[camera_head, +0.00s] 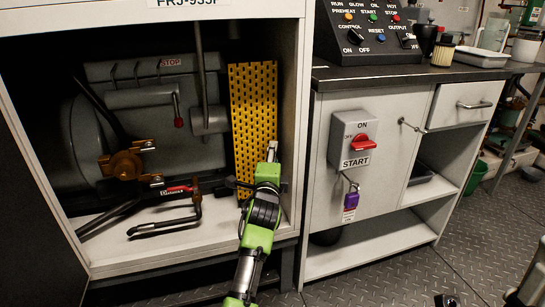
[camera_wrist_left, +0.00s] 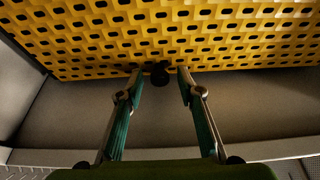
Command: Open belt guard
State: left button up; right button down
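The belt guard is a yellow perforated panel (camera_head: 253,105) standing upright at the right side of the open cabinet. It also fills the top of the left wrist view (camera_wrist_left: 90,35). A round black knob (camera_wrist_left: 159,75) shows at the guard's lower edge in that view. My left gripper (camera_wrist_left: 160,80) is open, with one finger on each side of the knob and a gap visible to both. In the head view my left gripper (camera_head: 270,158) is in front of the guard's lower part, and its fingertips are partly hidden.
Inside the cabinet are a grey tank (camera_head: 150,100), an orange-brown valve (camera_head: 127,164) and a red-handled tool (camera_head: 182,190). The cabinet's right frame post (camera_head: 300,130) stands close beside my left gripper. A switch box with a red handle (camera_head: 361,142) is on the right cabinet.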

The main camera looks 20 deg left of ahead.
pick_arm(q)
grip_shut()
